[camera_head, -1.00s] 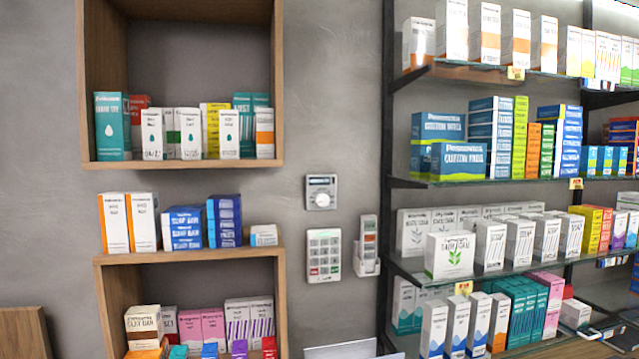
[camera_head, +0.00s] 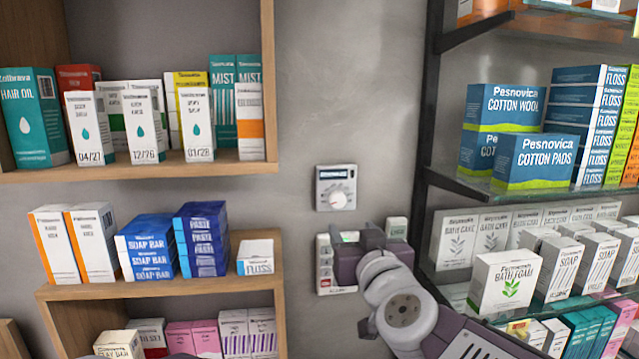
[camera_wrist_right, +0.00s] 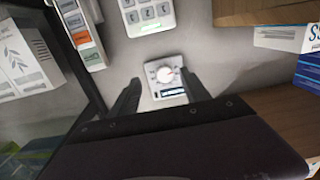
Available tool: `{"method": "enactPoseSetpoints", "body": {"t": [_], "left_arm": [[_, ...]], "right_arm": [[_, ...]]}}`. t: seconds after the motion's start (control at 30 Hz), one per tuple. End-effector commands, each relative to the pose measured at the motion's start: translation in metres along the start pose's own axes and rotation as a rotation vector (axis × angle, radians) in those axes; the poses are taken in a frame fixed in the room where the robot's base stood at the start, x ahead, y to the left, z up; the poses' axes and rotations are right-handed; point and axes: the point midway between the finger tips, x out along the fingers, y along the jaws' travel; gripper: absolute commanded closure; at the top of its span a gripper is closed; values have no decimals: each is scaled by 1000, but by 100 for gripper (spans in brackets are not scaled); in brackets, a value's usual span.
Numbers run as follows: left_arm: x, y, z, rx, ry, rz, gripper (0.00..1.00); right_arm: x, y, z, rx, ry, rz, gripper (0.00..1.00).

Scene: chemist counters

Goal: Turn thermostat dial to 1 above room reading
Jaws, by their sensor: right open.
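The thermostat (camera_head: 336,187) is a small pale box on the grey wall, with a dark display strip above a round white dial (camera_head: 338,200). Its display reading is too small to make out. My right gripper (camera_head: 353,238) is just below the thermostat in the head view, in front of the keypad. In the wrist view its two fingers are apart, one to each side of the thermostat in the picture, with nothing between them. My left gripper does not show.
The white keypad (camera_head: 324,262) is partly hidden behind my right gripper. Wooden shelves (camera_head: 220,163) with boxes stand left; glass shelves with a dark upright (camera_head: 431,110) stand right.

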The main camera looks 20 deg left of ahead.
Motion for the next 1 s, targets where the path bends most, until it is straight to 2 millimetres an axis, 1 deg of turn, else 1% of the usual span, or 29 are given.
{"method": "enactPoseSetpoints", "body": {"t": [0.03, 0.07, 0.17, 0.27, 0.37, 0.5, 0.6, 0.7, 0.8, 1.0], "left_arm": [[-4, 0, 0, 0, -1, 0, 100], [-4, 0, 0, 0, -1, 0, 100], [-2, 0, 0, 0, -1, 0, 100], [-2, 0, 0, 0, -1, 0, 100], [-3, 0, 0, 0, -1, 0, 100], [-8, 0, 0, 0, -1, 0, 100], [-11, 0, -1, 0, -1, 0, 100], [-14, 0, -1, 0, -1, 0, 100], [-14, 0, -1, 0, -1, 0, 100], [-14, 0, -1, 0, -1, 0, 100]], "right_arm": [[-2, -4, -14, 5, 23, 3, 45], [-3, -5, -18, 4, 31, 5, 45], [-3, -5, -20, 6, 38, 10, 45], [4, -4, -20, 5, 36, 11, 45], [22, -4, -19, 3, 34, 12, 45], [53, -3, -21, 4, 32, 11, 45], [71, -3, -22, 4, 33, 11, 45], [82, -3, -22, 4, 33, 10, 45], [88, -3, -22, 4, 34, 10, 45], [88, -3, -21, 4, 34, 10, 45]]}}
